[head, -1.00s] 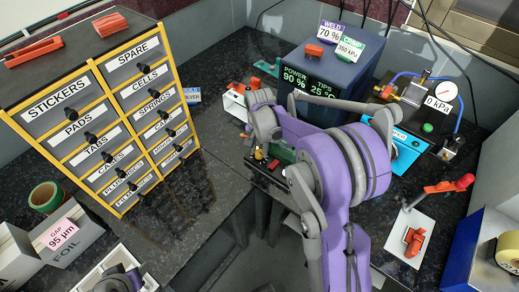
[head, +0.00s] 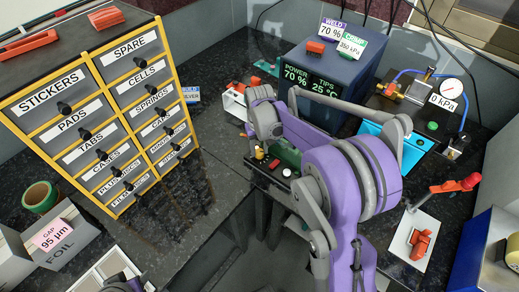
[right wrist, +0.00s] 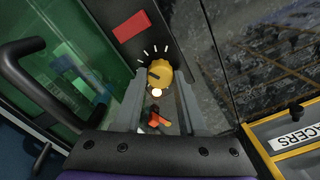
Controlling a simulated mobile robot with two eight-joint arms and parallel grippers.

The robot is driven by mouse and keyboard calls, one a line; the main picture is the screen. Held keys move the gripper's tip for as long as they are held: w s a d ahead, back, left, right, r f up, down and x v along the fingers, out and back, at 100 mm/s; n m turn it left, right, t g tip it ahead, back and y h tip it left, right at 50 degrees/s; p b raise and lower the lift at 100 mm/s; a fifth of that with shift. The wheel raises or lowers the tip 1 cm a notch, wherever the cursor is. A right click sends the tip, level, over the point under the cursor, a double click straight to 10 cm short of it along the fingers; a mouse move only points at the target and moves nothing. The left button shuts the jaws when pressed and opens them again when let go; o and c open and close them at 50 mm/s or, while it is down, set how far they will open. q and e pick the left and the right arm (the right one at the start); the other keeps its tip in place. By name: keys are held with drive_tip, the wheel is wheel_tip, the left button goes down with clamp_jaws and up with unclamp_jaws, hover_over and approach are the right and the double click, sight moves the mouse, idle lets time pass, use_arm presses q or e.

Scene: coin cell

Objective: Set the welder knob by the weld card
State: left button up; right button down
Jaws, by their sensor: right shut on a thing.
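The welder (head: 320,85) is a dark blue box at the back in the head view. Its display (head: 309,82) reads POWER 70 % and TIPS 25 °C. The weld card (head: 332,28) on top reads WELD 70 %. In the right wrist view the yellow welder knob (right wrist: 160,73), ringed by white tick marks, sits between the fingers of my right gripper (right wrist: 160,80), which is shut on it. A dark pointer mark shows on the knob. My right arm hides the knob in the head view. My left gripper is not clearly seen.
A press with a gauge (head: 452,89) stands right of the welder. A labelled drawer cabinet (head: 95,105) stands left, a foil box (head: 58,240) in front of it. A red-handled tool (head: 450,186) stands at right.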

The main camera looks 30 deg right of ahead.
sight(259, 151)
drive_tip(key=shift+n, duration=0.6)
drive_tip(key=shift+c, duration=2.4)
unclamp_jaws()
wheel_tip(259, 151, up, 11)
drive_tip(key=shift+f, duration=0.1)
